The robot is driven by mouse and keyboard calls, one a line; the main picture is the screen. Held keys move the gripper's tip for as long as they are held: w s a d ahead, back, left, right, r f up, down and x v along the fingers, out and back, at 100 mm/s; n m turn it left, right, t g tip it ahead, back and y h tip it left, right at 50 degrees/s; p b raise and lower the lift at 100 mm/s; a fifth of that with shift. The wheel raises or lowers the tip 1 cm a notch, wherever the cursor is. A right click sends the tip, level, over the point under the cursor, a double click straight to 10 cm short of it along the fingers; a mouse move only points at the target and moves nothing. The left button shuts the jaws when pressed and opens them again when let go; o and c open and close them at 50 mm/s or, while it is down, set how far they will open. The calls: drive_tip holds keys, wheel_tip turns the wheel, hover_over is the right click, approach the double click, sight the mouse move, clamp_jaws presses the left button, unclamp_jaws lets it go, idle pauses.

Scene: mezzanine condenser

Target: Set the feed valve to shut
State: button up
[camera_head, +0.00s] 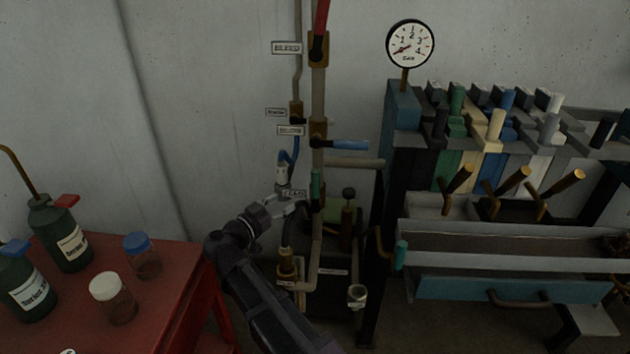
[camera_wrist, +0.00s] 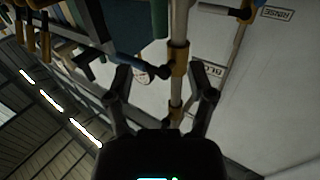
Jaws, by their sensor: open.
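A vertical pipe (camera_head: 318,95) carries several brass valves with coloured levers. A green upright lever (camera_head: 316,186) sits low on it, beside a small label (camera_head: 293,193) that seems to read FEED; the lettering is too small to be sure. My gripper (camera_head: 292,207) is just left of this lower part of the pipe, near the green lever. Contact cannot be made out. In the wrist view my gripper (camera_wrist: 161,84) has its fingers spread, with the pipe (camera_wrist: 177,100) showing between them, and a valve with a blue lever (camera_wrist: 130,64) beyond. The green lever is not clear there.
Higher valves have a sideways blue lever (camera_head: 350,145) and an upright red lever (camera_head: 321,17). A pressure gauge (camera_head: 410,44) tops a blue post. A red table (camera_head: 175,300) with bottles stands left; a filter press (camera_head: 510,160) and trough (camera_head: 510,288) stand right.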

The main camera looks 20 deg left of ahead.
sight(313, 182)
drive_tip(key=x, duration=1.4)
drive_tip(key=shift+s, duration=0.1)
clamp_jaws()
